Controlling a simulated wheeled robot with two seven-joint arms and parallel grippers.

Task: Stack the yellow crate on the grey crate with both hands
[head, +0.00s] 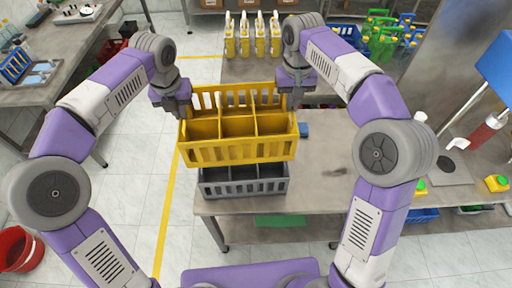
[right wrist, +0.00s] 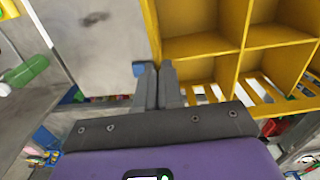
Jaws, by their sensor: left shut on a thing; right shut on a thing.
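The yellow crate (head: 238,152), an open box with several compartments, is held up between my two grippers in the head view. It is above the grey crate (head: 243,188), which stands on the table and is partly hidden under it. My left gripper (head: 179,112) is shut on the yellow crate's left side. My right gripper (head: 290,106) is shut on its right side. In the right wrist view, my right gripper's fingers (right wrist: 158,75) are closed at the wall of the yellow crate (right wrist: 200,46). The yellow crate's compartments look empty.
A small blue object (head: 304,130) lies beside the yellow crate. Several yellow bottles (head: 260,38) stand at the back. A red bucket (head: 18,248) is on the floor at left.

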